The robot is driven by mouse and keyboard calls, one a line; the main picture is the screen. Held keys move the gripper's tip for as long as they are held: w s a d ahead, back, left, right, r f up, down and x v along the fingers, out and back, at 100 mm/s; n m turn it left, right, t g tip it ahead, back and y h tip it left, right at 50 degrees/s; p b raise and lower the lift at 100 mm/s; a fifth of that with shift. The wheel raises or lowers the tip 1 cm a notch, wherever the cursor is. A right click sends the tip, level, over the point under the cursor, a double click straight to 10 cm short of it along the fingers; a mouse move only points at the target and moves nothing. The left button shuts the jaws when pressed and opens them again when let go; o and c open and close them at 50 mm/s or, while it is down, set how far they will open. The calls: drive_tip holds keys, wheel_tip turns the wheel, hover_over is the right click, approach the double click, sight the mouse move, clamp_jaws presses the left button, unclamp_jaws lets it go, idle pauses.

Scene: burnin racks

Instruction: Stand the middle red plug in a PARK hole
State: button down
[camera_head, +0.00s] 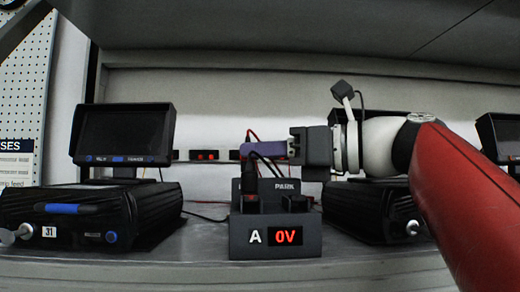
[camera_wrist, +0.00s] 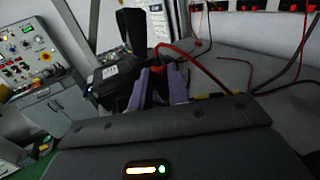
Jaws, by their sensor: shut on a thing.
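My gripper (camera_head: 252,150) reaches in from the right, its purple fingers over the left part of the dark PARK block (camera_head: 275,222). In the wrist view my gripper (camera_wrist: 158,86) is shut on a red plug (camera_wrist: 158,76), with a red cable (camera_wrist: 195,62) arching off to the right. In the head view the fingers mostly hide the plug. A black upright piece (camera_head: 250,178) shows below the fingers at the block's left; I cannot tell whether it touches the held plug. The holes of the block cannot be made out.
The block's front reads "A 0V". A rail with red-lit sockets (camera_head: 205,155) runs behind. A monitor (camera_head: 124,133) and a black unit (camera_head: 90,215) stand left; another unit (camera_head: 370,210) stands right, close to the block. Loose cables lie on the shelf.

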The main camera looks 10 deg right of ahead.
drive_tip(key=shift+f, duration=0.35)
idle(0.4)
drive_tip(key=c, duration=0.9)
unclamp_jaws()
drive_tip(key=shift+o, duration=0.2)
drive_tip(key=shift+r+p, duration=0.3)
drive_tip(key=shift+r, duration=2.45)
